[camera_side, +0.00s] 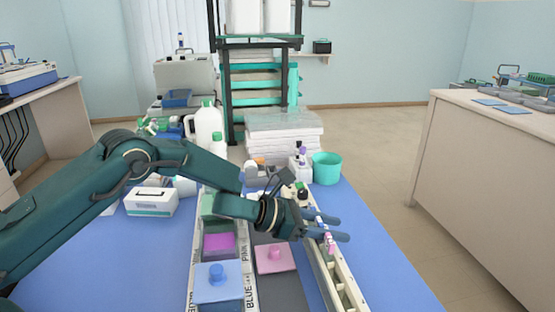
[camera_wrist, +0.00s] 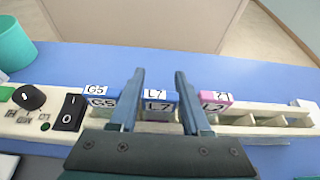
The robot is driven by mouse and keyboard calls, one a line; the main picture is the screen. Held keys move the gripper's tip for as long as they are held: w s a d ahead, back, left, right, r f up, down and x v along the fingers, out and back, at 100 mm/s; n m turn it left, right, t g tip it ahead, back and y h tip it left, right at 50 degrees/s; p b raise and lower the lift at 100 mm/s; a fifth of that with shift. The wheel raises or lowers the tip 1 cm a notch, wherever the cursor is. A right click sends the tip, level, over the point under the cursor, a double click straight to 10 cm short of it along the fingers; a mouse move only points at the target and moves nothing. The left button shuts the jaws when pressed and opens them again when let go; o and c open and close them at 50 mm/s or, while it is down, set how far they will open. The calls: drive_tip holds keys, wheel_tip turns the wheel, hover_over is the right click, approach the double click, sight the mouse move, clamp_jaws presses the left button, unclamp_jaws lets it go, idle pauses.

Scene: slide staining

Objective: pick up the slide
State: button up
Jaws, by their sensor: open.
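Several slides stand in a cream slotted rack (camera_wrist: 285,132). In the wrist view, a blue-ended slide marked G5 (camera_wrist: 100,96) is at left, a blue-ended one marked L7 (camera_wrist: 157,100) in the middle, and a pink-ended one (camera_wrist: 214,98) at right. My gripper (camera_wrist: 160,75) is open, its two fingers on either side of the L7 slide, with nothing visibly clamped. I cannot tell whether the fingers touch it. In the side view, my gripper (camera_side: 342,228) reaches across the rack (camera_side: 347,288), near the pink-ended slide (camera_side: 330,244).
A blue-lidded jar (camera_side: 218,288), an open jar of purple liquid (camera_side: 219,244) and a pink lid (camera_side: 275,258) lie left of the rack. A teal cup (camera_side: 326,168) stands behind. A rocker switch (camera_wrist: 69,112) and black knob (camera_wrist: 29,97) adjoin the rack. The blue mat (camera_side: 390,270) is clear at right.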

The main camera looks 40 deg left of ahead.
clamp_jaws()
drive_tip(key=shift+r, duration=0.1)
